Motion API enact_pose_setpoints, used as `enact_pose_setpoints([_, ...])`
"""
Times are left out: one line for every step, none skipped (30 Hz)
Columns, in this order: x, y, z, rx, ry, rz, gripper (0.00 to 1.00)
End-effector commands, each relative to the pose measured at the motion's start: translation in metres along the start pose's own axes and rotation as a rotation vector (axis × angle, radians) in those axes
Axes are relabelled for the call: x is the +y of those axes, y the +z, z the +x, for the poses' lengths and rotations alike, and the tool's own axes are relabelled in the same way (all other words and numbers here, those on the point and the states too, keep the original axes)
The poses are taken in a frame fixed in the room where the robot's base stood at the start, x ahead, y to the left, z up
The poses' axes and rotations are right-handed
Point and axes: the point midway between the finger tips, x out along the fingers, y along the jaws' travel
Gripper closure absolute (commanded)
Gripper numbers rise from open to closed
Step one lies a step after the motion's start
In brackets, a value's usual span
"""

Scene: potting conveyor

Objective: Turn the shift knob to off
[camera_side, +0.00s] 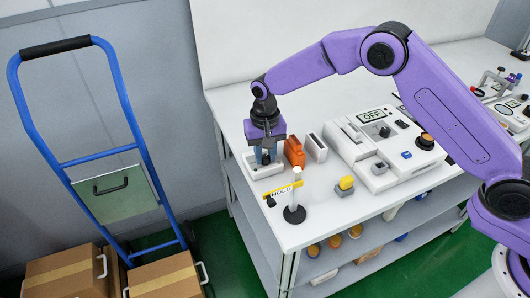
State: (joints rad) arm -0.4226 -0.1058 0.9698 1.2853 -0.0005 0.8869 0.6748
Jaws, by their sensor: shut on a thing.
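A white control panel (350,150) lies on the white bench right of centre. A small sign on it (371,114) reads OFF. A dark round knob (384,131) sits just below that sign; it looks like the shift knob, but its pointer is too small to read. My gripper (265,159) points down at the left end of the bench, well left of the panel. It is shut on a blue-grey thing (266,154), mostly hidden by the fingers, at a white holder (252,168). I cannot tell whether that thing touches the holder.
An orange block (294,152) and a white block (316,148) stand between my gripper and the panel. A yellow button (346,184) is near the front edge. A blue hand truck (130,100) stands left.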

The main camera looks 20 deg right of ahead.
Motion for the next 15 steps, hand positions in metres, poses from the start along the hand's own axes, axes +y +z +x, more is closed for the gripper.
enact_pose_setpoints([-0.0002, -0.0003, -0.0009, 0.0, -0.002, 0.003, 1.0])
enact_pose_setpoints([-0.0002, -0.0003, -0.0009, 0.0, -0.002, 0.003, 1.0])
enact_pose_setpoints([-0.0002, -0.0004, -0.0009, 0.0, -0.002, 0.003, 0.7])
enact_pose_setpoints([-0.0002, -0.0003, -0.0008, 0.0, -0.002, 0.002, 0.6])
enact_pose_setpoints([-0.0002, -0.0004, -0.0008, 0.0, -0.002, 0.002, 0.51])
enact_pose_setpoints([-0.0002, -0.0003, -0.0007, 0.0, -0.001, 0.002, 0.48])
enact_pose_setpoints([-0.0001, -0.0003, -0.0007, 0.0, -0.001, 0.002, 0.48])
enact_pose_setpoints([-0.0001, -0.0003, -0.0006, 0.0, -0.001, 0.002, 0.48])
enact_pose_setpoints([-0.0001, -0.0003, -0.0005, 0.0, -0.001, 0.001, 0.48])
enact_pose_setpoints([-0.0001, -0.0003, -0.0005, 0.0, -0.001, 0.001, 0.48])
enact_pose_setpoints([-0.0001, -0.0002, -0.0004, 0.0, -0.001, 0.001, 0.48])
enact_pose_setpoints([-0.0001, -0.0002, -0.0003, 0.0, -0.001, 0.001, 0.48])
enact_pose_setpoints([-0.0001, -0.0002, -0.0004, 0.0, -0.001, 0.001, 0.48])
enact_pose_setpoints([-0.0001, -0.0003, -0.0007, 0.0, -0.001, 0.001, 0.48])
enact_pose_setpoints([-0.0002, -0.0003, -0.0017, 0.001, -0.001, 0.0, 0.48])
